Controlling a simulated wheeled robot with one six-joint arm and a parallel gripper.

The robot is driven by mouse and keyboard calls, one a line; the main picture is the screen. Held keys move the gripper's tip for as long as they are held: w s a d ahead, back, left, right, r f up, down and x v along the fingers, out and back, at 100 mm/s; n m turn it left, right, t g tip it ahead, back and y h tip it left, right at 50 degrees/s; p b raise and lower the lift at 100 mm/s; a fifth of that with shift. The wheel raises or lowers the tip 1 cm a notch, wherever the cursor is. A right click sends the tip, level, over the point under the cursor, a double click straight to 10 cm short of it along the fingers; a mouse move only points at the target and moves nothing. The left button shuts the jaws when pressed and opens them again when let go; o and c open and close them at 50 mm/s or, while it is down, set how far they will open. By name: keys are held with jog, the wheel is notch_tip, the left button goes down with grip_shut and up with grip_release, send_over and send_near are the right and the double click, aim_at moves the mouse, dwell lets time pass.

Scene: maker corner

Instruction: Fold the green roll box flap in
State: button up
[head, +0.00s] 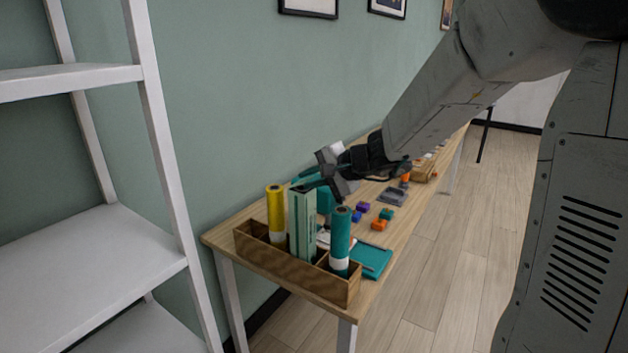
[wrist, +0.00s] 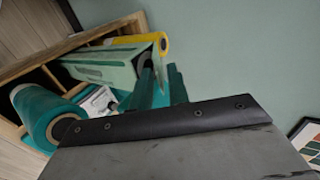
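The light green roll box (head: 302,222) stands upright in a wooden holder (head: 300,275) at the near end of the table. In the wrist view the box (wrist: 100,65) slants across the holder, and a flap (wrist: 144,60) seems to stick out at its top end. My gripper (head: 308,181) is at the top of the box, coming from the right. In the wrist view its two fingers (wrist: 162,87) are apart, just beside the flap end. I see nothing held between them. I cannot tell whether a finger touches the flap.
A yellow roll (head: 276,213) stands left of the box, and a teal roll (head: 340,240) stands right of it, both in the holder. A teal notebook (head: 372,262) and several small coloured blocks (head: 380,225) lie on the table. A white shelf (head: 90,260) stands at left.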

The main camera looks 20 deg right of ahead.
jog(key=shift+a+f+g, duration=0.1)
jog(key=shift+f+g, duration=0.05)
jog(key=shift+g, duration=0.15)
jog(key=shift+w+a+r+g+h, duration=0.1)
jog(key=shift+a+r+g+h, duration=0.1)
jog(key=shift+g+h, duration=0.1)
jog(key=shift+w+a+r+g+h, duration=0.15)
jog(key=shift+w+r+g+h, duration=0.15)
jog(key=shift+g+h, duration=0.2)
jog(key=shift+w+a+r+g+h, duration=0.1)
jog(key=shift+w+r+g+h, duration=0.1)
jog(key=shift+r+g+h, duration=0.3)
jog(key=shift+d+r+g, duration=0.2)
jog(key=shift+g, duration=0.1)
jog(key=v, duration=0.7)
jog(key=s+f+n+g+h, duration=0.1)
jog(key=s+f+n+g, duration=0.1)
jog(key=s, duration=0.8)
jog(key=s+f+n+g+h, duration=0.1)
jog(key=s+n, duration=0.3)
jog(key=s, duration=0.6)
jog(key=s+f+n+g+h, duration=0.1)
jog(key=s+f+n+g, duration=0.1)
jog(key=s, duration=0.8)
jog(key=shift+f+n+g+h, duration=0.3)
jog(key=shift+f+n+h, duration=0.1)
jog(key=shift+f+n, duration=0.55)
jog(key=shift+d, duration=0.15)
